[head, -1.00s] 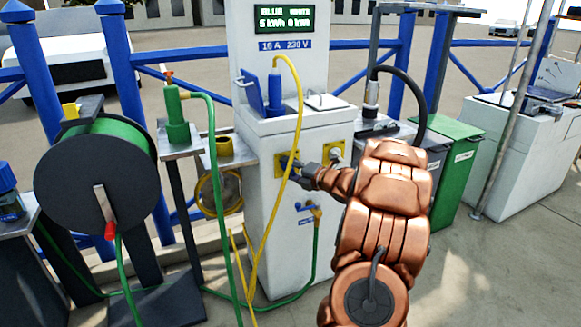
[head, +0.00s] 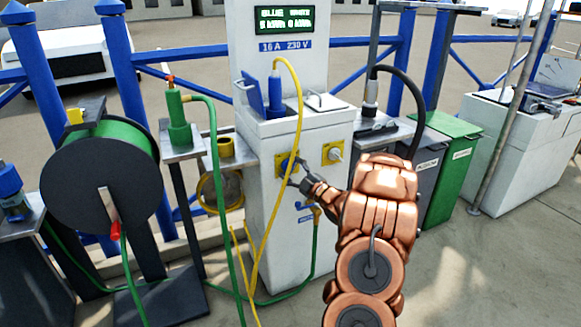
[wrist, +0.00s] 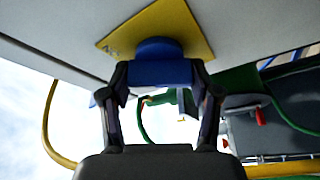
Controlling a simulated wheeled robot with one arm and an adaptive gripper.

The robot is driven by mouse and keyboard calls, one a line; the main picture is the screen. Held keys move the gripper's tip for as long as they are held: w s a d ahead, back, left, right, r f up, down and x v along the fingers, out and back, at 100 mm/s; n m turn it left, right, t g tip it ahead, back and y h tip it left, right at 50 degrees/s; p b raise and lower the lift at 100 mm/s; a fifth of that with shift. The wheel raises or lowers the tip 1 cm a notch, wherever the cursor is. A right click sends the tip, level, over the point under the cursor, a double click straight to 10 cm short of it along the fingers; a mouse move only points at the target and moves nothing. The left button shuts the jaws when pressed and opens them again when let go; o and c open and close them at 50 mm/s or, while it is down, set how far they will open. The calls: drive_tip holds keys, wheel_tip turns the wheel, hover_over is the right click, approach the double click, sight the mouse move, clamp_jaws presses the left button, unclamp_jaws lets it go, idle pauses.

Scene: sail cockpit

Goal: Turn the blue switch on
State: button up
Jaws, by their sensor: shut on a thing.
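The blue switch (head: 285,164) is a round knob with a grip bar on a yellow plate, on the front of the white pedestal (head: 312,200). In the wrist view the knob's blue bar (wrist: 160,73) sits between the two dark fingers, and the yellow plate (wrist: 178,22) lies just behind it. My gripper (head: 294,173) reaches the knob from the lower right and is shut on it, one finger on each side. The fingers cover part of the knob in the head view. I cannot read its on or off mark.
A second yellow plate with a pale knob (head: 333,153) is close to the right. A yellow hose (head: 270,215) hangs just left of the gripper. A green hose and tap (head: 316,212) are below. A green hose reel (head: 98,180) stands left, and bins (head: 450,165) stand right.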

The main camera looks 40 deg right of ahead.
drive_tip(key=shift+m+t+h+p, duration=0.35)
drive_tip(key=shift+m+h, duration=0.15)
drive_tip(key=shift+m, duration=0.9)
drive_tip(key=o, duration=1.1)
drive_tip(key=shift+o, duration=0.2)
drive_tip(key=v, duration=1.2)
drive_tip(key=shift+a, duration=0.1)
